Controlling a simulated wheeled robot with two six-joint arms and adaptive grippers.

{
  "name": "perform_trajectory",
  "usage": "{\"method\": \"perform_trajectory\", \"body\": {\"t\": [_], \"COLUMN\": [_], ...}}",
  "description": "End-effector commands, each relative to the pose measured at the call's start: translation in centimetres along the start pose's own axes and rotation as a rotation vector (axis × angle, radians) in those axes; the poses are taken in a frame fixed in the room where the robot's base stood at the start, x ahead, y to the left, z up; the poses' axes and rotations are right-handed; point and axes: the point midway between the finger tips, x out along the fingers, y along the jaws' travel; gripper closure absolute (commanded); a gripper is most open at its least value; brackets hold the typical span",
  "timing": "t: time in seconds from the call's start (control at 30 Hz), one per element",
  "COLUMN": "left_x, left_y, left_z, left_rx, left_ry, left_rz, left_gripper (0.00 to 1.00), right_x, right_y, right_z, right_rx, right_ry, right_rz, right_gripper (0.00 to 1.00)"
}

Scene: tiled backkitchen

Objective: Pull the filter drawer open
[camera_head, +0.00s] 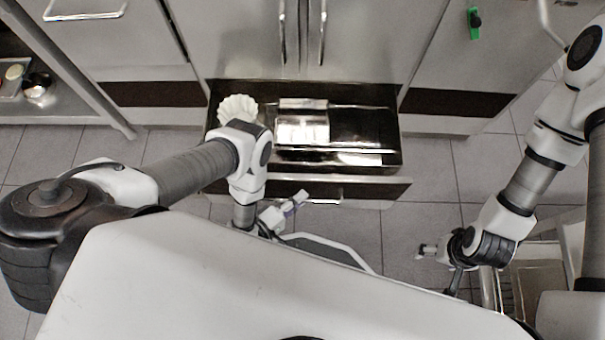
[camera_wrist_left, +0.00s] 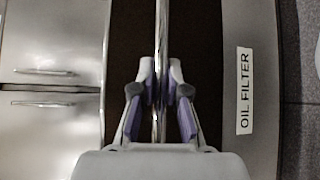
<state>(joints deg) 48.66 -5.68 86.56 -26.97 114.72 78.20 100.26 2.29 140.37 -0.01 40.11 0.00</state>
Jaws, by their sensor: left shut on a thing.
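The filter drawer (camera_head: 385,188) stands pulled out from the cabinet, its dark inside showing in the head view. It holds a white fluted filter stack (camera_head: 238,107) and a pale box-like thing (camera_head: 302,128). Its front carries an "OIL FILTER" label (camera_wrist_left: 244,90) in the left wrist view. My left gripper (camera_head: 298,200) is at the drawer front, its fingers (camera_wrist_left: 162,92) shut on either side of the metal bar handle (camera_wrist_left: 161,35). My right gripper (camera_head: 428,250) is low at the right, away from the drawer; its finger gap is too small to read.
Closed steel cabinet doors (camera_head: 365,40) stand behind the drawer. A shelf (camera_head: 70,105) with a metal pot (camera_head: 37,86) is at the left. A metal basket or tray (camera_head: 540,285) lies near my right arm. Tiled floor (camera_head: 420,210) is clear between the drawer and my right gripper.

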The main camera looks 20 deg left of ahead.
Motion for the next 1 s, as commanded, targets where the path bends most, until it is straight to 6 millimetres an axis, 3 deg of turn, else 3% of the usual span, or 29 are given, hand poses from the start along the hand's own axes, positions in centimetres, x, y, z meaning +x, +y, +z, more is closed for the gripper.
{"method": "perform_trajectory", "body": {"t": [0.1, 0.53, 0.6, 0.63, 1.0], "left_x": [-0.58, -0.80, -0.79, -0.79, -0.80], "left_y": [0.08, -0.28, -0.28, -0.27, -0.27], "left_z": [0.65, 0.88, 0.88, 0.87, 0.81], "left_rx": [-0.002, -0.001, -0.001, -0.001, 0.000], "left_ry": [-0.002, -0.002, -0.002, -0.002, -0.001], "left_rz": [0.001, 0.000, 0.000, 0.000, 0.000], "left_gripper": [1.00, 1.00, 0.69, 0.61, 0.61], "right_x": [-0.85, -0.89, -0.89, -0.89, -0.90], "right_y": [-0.01, -0.01, -0.01, -0.01, -0.01], "right_z": [0.00, 0.00, 0.00, 0.00, 0.00], "right_rx": [0.000, 0.000, 0.000, 0.000, 0.000], "right_ry": [0.000, 0.000, 0.000, 0.000, 0.000], "right_rz": [0.000, 0.000, 0.000, 0.000, 0.000], "right_gripper": [0.27, 0.27, 0.27, 0.27, 0.27]}}
